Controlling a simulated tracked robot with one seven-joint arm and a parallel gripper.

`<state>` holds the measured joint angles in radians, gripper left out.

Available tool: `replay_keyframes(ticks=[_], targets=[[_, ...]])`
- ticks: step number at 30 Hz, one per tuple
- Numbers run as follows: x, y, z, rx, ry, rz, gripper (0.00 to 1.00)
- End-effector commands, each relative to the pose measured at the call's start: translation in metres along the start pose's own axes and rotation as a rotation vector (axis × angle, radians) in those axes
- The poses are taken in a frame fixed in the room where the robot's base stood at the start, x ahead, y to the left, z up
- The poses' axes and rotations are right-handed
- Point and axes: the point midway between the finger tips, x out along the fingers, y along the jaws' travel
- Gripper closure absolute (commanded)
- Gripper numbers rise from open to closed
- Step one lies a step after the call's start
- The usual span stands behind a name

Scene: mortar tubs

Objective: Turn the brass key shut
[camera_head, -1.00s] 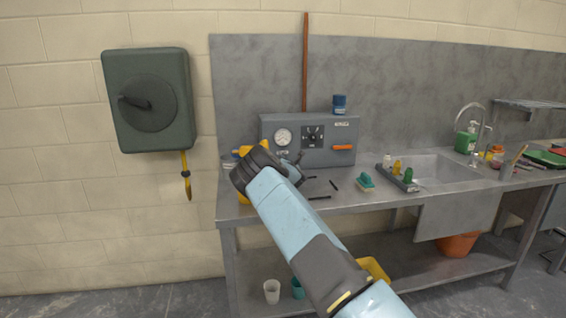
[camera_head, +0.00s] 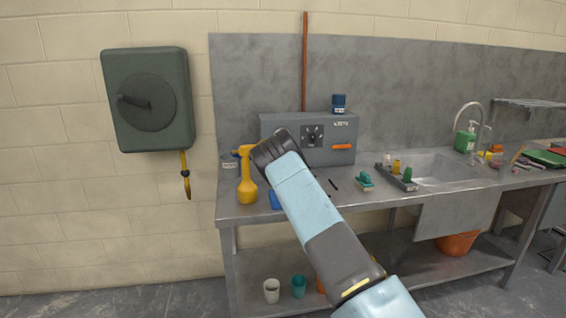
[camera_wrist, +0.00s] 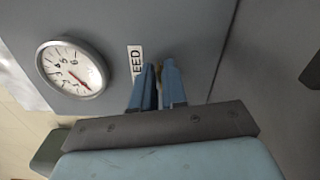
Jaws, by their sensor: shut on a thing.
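The brass key (camera_wrist: 160,71) shows only as a small sliver between my blue fingertips in the wrist view. My gripper (camera_wrist: 158,66) is shut on it, in front of the grey control box. A label ending in "EED" sits just left of the fingers. How far the key is turned cannot be told. In the head view the control box (camera_head: 335,159) stands on the steel bench, and my dark wrist covers its left part, hiding the fingers and key.
The box carries a round gauge (camera_wrist: 72,66), a dial (camera_head: 312,136) and an orange handle (camera_head: 341,147). A blue container (camera_head: 339,103) sits on top. A yellow spray bottle (camera_head: 246,180) stands close left of my wrist. Brushes and a tray (camera_head: 398,178) lie to the right.

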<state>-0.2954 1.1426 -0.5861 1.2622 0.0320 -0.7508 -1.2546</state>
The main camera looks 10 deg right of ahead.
Motion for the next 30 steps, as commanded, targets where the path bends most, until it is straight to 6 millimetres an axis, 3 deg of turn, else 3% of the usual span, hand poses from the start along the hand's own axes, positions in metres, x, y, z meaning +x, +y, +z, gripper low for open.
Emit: replay_keyframes(ticks=[12,28,29,30], targets=[[-0.0012,-0.0069,0.0048,0.18,-0.007,-0.008,1.0],[-0.0017,-0.0094,0.0063,0.202,-0.01,-0.012,1.0],[-0.0018,-0.0095,0.0064,0.202,-0.01,-0.012,0.86],[-0.0018,-0.0097,0.0066,0.202,-0.01,-0.012,0.83]])
